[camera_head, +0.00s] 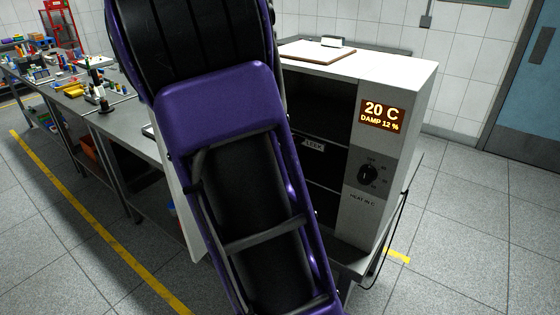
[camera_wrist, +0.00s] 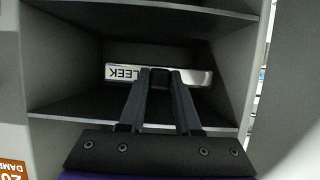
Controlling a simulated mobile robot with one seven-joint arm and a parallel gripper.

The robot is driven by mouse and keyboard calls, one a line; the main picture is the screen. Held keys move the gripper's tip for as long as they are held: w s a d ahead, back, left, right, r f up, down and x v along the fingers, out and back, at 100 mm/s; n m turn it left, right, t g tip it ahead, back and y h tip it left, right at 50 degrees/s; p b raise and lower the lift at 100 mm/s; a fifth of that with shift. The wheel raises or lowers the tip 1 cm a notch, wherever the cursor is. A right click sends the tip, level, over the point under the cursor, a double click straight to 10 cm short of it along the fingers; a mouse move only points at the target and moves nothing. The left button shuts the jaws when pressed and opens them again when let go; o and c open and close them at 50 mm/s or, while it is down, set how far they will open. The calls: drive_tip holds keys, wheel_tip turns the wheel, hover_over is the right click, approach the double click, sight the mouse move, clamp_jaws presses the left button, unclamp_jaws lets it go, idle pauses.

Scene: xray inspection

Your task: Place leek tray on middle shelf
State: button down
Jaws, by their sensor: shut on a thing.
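The leek tray shows in the wrist view as a low, pale metallic front (camera_wrist: 200,77) with a white label reading LEEK. It is inside the open cabinet (camera_head: 397,75), between two shelf boards. My gripper (camera_wrist: 161,74) reaches into that compartment, its fingers shut on the middle of the tray's front edge. In the head view the LEEK label (camera_head: 313,146) shows just right of my arm, at about mid-height in the cabinet opening. My arm hides the gripper and most of the tray there. I cannot tell whether the tray rests on the board below.
The cabinet's right panel carries a display (camera_head: 382,114) reading 20 C, DAMP 12 %, and a black dial (camera_head: 368,174). A clipboard (camera_head: 315,52) lies on top. The cabinet door (camera_head: 183,195) stands open at the left. A cluttered bench (camera_head: 127,135) is further left.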

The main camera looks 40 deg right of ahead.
wheel_tip(320, 180, down, 6)
drive_tip(key=shift+w+d+r+b, duration=0.1)
drive_tip(key=shift+w+r+b, duration=0.1)
drive_tip(key=shift+b, duration=0.15)
drive_tip(key=shift+s+f, duration=0.1)
drive_tip(key=c, duration=0.6)
unclamp_jaws()
drive_tip(key=shift+f, duration=0.1)
drive_tip(key=shift+r, duration=0.2)
drive_tip(key=v, duration=1.2)
drive_tip(key=shift+p, duration=0.35)
